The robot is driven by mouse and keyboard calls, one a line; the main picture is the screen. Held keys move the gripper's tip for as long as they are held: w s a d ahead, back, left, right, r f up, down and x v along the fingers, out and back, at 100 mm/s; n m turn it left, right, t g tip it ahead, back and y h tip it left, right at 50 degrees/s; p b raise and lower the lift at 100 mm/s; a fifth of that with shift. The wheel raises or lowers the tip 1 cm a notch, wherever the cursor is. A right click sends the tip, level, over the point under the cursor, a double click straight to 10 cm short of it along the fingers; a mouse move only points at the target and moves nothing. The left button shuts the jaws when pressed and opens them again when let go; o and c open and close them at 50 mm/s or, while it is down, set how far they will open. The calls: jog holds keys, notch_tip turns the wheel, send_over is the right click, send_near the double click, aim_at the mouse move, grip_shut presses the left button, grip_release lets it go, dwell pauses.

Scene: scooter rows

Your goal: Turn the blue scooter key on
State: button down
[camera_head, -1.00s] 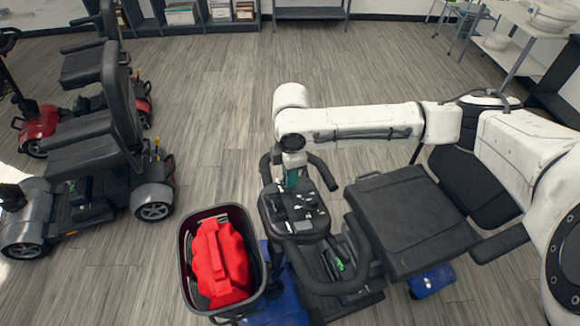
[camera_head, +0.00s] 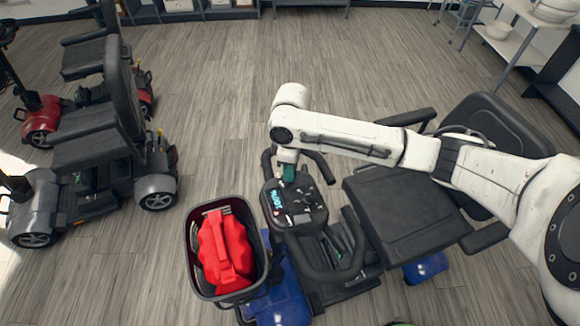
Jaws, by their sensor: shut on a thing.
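The blue scooter (camera_head: 283,290) stands at the lower middle of the head view, with blue body panels and a black seat (camera_head: 405,222). Its dark control panel (camera_head: 307,203) sits on the tiller between looped black handlebars. A display (camera_head: 276,203) on the panel's left side is lit cyan. My gripper (camera_head: 288,181) points down at the far edge of this panel. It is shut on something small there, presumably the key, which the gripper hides. The key itself cannot be made out.
A black basket (camera_head: 189,262) on the scooter's front holds a red bag (camera_head: 225,252). A grey scooter (camera_head: 105,185) and a red scooter (camera_head: 42,118) stand at the left. Open wood floor lies beyond the panel. A white table (camera_head: 535,55) is at the back right.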

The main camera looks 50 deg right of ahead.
jog(key=c, duration=1.1)
grip_release()
jog(key=r, duration=0.3)
jog(key=r+b, duration=0.1)
jog(key=r, duration=0.3)
jog(key=d+r, duration=0.1)
jog(key=r, duration=0.2)
jog(key=shift+w+r, duration=0.15)
jog(key=shift+r, duration=0.25)
